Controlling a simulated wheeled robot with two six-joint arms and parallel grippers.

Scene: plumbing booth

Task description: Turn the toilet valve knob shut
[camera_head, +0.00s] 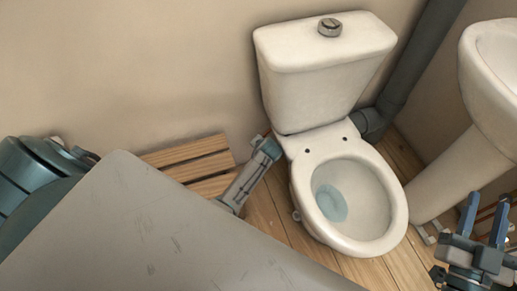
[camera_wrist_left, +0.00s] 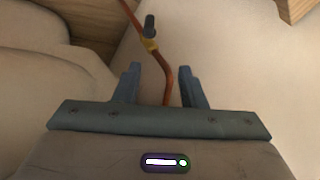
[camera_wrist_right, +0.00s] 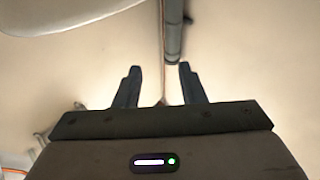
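The valve knob (camera_wrist_left: 150,25) is a small dark handle on a brass body, on a thin copper pipe (camera_wrist_left: 168,80) in the left wrist view. I cannot make it out in the head view. My left gripper (camera_wrist_left: 160,78) is open, with its fingers on either side of the pipe's lower part and the knob beyond the tips. In the head view its arm reaches down beside the left of the white toilet (camera_head: 399,215). My right gripper (camera_head: 484,214) is open and empty at the lower right, by the sink pedestal.
The toilet tank (camera_head: 325,85) has a round flush button on top. A sink (camera_head: 490,70) on a pedestal and a dark grey pipe (camera_head: 410,70) stand at the right. A slatted wooden piece (camera_head: 185,157) lies at the left by the wall. Wooden floor shows around the toilet.

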